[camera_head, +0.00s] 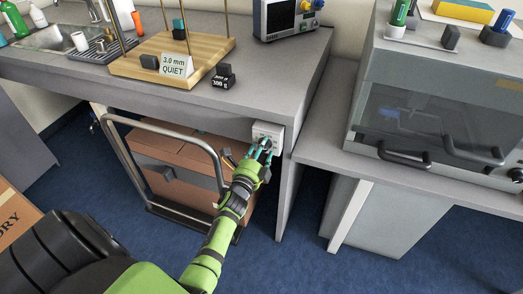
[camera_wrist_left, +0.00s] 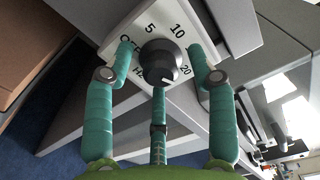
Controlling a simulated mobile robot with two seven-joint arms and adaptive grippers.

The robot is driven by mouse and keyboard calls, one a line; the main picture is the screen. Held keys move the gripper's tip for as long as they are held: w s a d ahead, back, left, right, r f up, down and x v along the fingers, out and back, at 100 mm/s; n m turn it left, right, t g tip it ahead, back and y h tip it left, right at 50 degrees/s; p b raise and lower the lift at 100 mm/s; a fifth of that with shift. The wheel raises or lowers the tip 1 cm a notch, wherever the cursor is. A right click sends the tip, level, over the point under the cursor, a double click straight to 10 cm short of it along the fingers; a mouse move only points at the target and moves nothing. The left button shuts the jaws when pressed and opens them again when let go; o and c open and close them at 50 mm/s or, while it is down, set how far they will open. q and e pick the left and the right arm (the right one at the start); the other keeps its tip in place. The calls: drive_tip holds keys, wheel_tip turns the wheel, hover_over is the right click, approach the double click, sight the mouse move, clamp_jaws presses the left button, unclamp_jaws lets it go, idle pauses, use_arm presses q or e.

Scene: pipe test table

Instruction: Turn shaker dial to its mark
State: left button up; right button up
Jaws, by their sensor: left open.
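The dial's light plate (camera_head: 274,130) is mounted at the front edge of the grey counter. In the left wrist view the dark round knob (camera_wrist_left: 163,60) sits on the plate, with the figures 5, 10 and 20 around it and lettering on its left, partly covered. A pale line on the knob points to the lower right of that picture, near 20. My left gripper (camera_head: 264,150) is at the plate with its teal fingers open. Two fingers lie on either side of the knob and a third below it; I cannot tell whether they touch it.
A wooden board (camera_head: 205,62) with rods and a sign reading "3.0 mm QUIET" (camera_head: 176,65) stands on the counter above. A cart with a metal handle (camera_head: 165,128) and brown boxes (camera_head: 182,158) is left of my arm. A glass-fronted cabinet (camera_head: 430,115) stands to the right.

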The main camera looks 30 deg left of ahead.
use_arm(q)
clamp_jaws()
drive_tip(key=shift+r+n, duration=0.1)
drive_tip(key=shift+n, duration=0.3)
idle(0.4)
drive_tip(key=shift+d+n, duration=0.1)
drive_tip(key=shift+n, duration=17.5)
